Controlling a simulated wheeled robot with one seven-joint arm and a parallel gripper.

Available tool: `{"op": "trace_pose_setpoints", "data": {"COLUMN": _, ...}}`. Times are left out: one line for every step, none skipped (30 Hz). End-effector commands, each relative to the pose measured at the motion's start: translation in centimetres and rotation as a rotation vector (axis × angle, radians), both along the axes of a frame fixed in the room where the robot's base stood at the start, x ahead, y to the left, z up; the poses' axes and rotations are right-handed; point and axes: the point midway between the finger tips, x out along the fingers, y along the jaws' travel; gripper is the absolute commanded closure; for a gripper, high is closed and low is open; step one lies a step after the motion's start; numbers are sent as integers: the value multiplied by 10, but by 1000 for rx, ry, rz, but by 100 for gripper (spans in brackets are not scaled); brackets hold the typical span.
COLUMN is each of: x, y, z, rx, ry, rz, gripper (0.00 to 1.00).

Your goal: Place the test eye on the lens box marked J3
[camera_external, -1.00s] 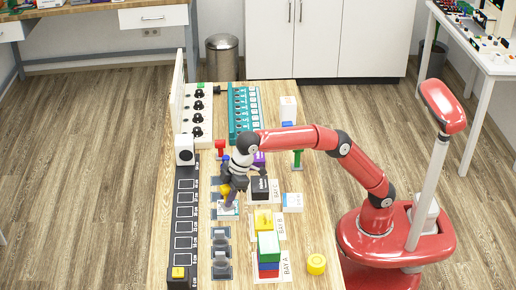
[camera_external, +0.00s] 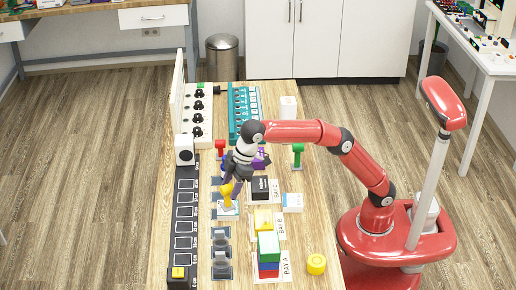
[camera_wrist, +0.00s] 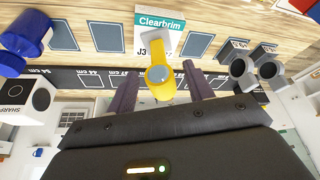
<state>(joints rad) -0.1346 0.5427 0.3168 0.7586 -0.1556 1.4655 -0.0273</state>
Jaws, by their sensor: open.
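The yellow test eye (camera_external: 226,193) with a grey round face stands upright over the white and teal lens box (camera_external: 229,211). In the wrist view the box (camera_wrist: 158,24) reads "Clearbrim" and partly "J3", and the yellow eye (camera_wrist: 161,88) appears to rest on it. My gripper (camera_external: 232,184) is open just above and behind the eye. In the wrist view, one finger of my gripper (camera_wrist: 161,68) shows on each side of the eye, with gaps between. The eye's foot on the box is partly hidden.
Red (camera_external: 220,148), green (camera_external: 298,154) and purple (camera_external: 259,161) pieces stand nearby. A black box (camera_external: 263,187), a white box (camera_external: 293,202) and stacked boxes (camera_external: 268,246) lie to the right and front. A black marked rail (camera_external: 184,225) runs along the left.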

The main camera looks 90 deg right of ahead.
Motion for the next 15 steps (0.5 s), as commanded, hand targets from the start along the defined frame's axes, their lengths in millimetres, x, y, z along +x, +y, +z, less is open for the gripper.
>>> {"op": "trace_pose_setpoints", "data": {"x": -4, "y": -1, "z": 14, "rx": 1, "ry": -4, "rz": 1, "gripper": 48}}
{"op": "trace_pose_setpoints", "data": {"x": -6, "y": -2, "z": 20, "rx": 3, "ry": -5, "rz": 1, "gripper": 48}}
{"op": "trace_pose_setpoints", "data": {"x": -10, "y": -4, "z": 29, "rx": 3, "ry": -5, "rz": 1, "gripper": 48}}
{"op": "trace_pose_setpoints", "data": {"x": -13, "y": -5, "z": 35, "rx": 3, "ry": -5, "rz": 1, "gripper": 48}}
{"op": "trace_pose_setpoints", "data": {"x": -14, "y": -6, "z": 39, "rx": 2, "ry": -3, "rz": 1, "gripper": 48}}
{"op": "trace_pose_setpoints", "data": {"x": -17, "y": -6, "z": 46, "rx": 2, "ry": -3, "rz": 1, "gripper": 48}}
{"op": "trace_pose_setpoints", "data": {"x": -19, "y": -7, "z": 51, "rx": 2, "ry": -3, "rz": 1, "gripper": 48}}
{"op": "trace_pose_setpoints", "data": {"x": -20, "y": -8, "z": 55, "rx": 2, "ry": -3, "rz": 1, "gripper": 48}}
{"op": "trace_pose_setpoints", "data": {"x": -20, "y": -8, "z": 57, "rx": 1, "ry": -2, "rz": 1, "gripper": 48}}
{"op": "trace_pose_setpoints", "data": {"x": -21, "y": -9, "z": 59, "rx": 2, "ry": -2, "rz": 0, "gripper": 48}}
{"op": "trace_pose_setpoints", "data": {"x": -22, "y": -9, "z": 61, "rx": 1, "ry": -1, "rz": 0, "gripper": 48}}
{"op": "trace_pose_setpoints", "data": {"x": -23, "y": -9, "z": 64, "rx": 1, "ry": -2, "rz": 1, "gripper": 48}}
{"op": "trace_pose_setpoints", "data": {"x": -24, "y": -9, "z": 66, "rx": 1, "ry": -1, "rz": 1, "gripper": 48}}
{"op": "trace_pose_setpoints", "data": {"x": -24, "y": -10, "z": 67, "rx": 1, "ry": -2, "rz": 1, "gripper": 48}}
{"op": "trace_pose_setpoints", "data": {"x": -25, "y": -10, "z": 69, "rx": 1, "ry": 0, "rz": 1, "gripper": 48}}
